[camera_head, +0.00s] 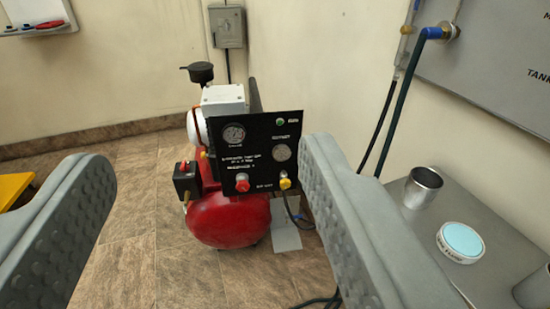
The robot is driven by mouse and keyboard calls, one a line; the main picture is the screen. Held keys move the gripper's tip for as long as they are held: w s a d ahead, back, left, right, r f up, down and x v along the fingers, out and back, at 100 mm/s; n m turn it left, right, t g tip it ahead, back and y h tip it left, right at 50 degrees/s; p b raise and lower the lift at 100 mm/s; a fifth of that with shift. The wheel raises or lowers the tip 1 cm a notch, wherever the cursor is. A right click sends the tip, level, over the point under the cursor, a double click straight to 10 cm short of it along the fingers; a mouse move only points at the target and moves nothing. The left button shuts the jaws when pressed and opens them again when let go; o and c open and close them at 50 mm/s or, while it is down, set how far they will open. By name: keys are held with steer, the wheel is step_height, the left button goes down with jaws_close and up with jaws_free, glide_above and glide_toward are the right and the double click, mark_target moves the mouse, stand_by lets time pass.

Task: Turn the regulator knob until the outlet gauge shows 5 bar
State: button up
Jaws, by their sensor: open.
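A black panel (262,170) is mounted on the front of a red compressor (228,218). It carries a left gauge (234,134) and a lower right gauge (281,153); the label above the right one looks like "outlet" but is blurred. The needles and readings are too small to make out. A red knob (242,182) sits at the panel's lower left and a yellow fitting (285,183) at its lower right. I cannot tell for sure which is the regulator knob. My gripper (208,155) is open and empty, its grey fingers framing the panel, which stands well beyond them.
A metal table at the right holds a metal cup (422,187) and a round tin with a light blue top (461,242). Hoses (399,110) hang from a grey wall panel (500,65). A grey box (227,27) is on the back wall. Tiled floor (150,240) is clear before the compressor.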

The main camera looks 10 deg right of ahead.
mark_target(243, 188)
steer(key=w+f+m, duration=0.1)
steer(key=w+f, duration=0.9)
steer(key=w, duration=0.4)
steer(key=w+f, duration=1.1)
steer(key=w, duration=0.2)
steer(key=w+f+m, duration=0.1)
steer(key=w+f, duration=0.2)
steer(key=f, duration=1.2)
steer(key=w+f+m, duration=0.1)
steer(key=w+f, duration=0.2)
steer(key=f, duration=1.3)
steer(key=shift+t, duration=0.3)
steer(key=w, duration=1.7)
steer(key=shift+w+r, duration=0.1)
steer(key=shift+w, duration=0.2)
